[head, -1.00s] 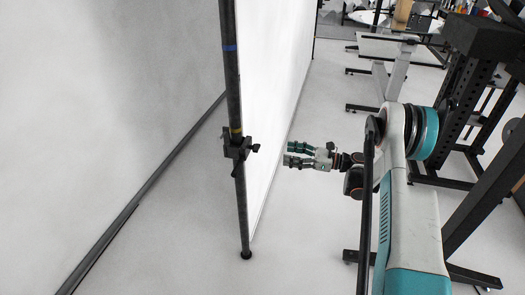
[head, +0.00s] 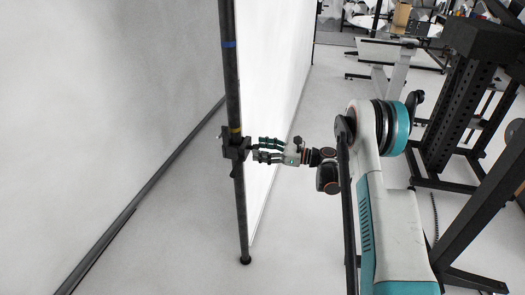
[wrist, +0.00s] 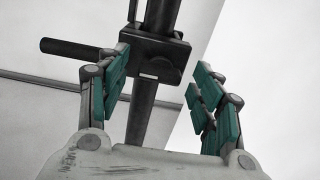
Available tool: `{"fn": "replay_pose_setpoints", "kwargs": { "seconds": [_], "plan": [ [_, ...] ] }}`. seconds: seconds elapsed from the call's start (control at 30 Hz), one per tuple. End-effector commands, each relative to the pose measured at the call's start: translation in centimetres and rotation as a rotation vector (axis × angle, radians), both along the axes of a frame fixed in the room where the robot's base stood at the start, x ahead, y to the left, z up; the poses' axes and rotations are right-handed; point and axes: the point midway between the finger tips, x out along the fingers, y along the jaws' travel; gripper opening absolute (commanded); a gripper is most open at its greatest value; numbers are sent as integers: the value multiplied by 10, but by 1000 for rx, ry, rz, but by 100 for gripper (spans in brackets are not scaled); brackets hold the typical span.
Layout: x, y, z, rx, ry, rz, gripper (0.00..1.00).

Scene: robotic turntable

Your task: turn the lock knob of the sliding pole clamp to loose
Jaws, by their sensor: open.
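The sliding pole clamp (head: 234,147) is a dark block around a black upright pole (head: 232,90), just below a yellow band. In the wrist view the clamp (wrist: 155,55) shows as a dark block ahead, between the fingers. The lock knob is on the clamp's right side in the head view, now largely hidden by the fingertips. I cannot pick it out clearly in the wrist view. My gripper (head: 257,150) is open, with green-padded fingers pointing left at the clamp's right side. Whether the fingers touch the knob cannot be told.
A dark bar (wrist: 68,48) sticks out left in the wrist view. A white panel (head: 272,80) stands behind the pole. A dark perforated stand (head: 455,110) is at the right. The floor around the pole's foot is clear.

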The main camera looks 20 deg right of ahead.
Motion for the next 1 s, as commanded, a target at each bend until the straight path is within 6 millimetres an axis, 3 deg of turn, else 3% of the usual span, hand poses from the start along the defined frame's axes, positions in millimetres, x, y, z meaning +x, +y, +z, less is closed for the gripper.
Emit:
{"fn": "replay_pose_setpoints", "kwargs": {
  "seconds": [0.07, 0.23, 0.67, 1.0],
  "plan": [
    [0, 0, 0, 0, 0, 0, 55],
    [0, 0, 0, 0, 0, 0, 17],
    [0, 0, 0, -25, -43, 0, 16],
    [0, 0, 0, -144, -249, 0, 16]
  ]
}}
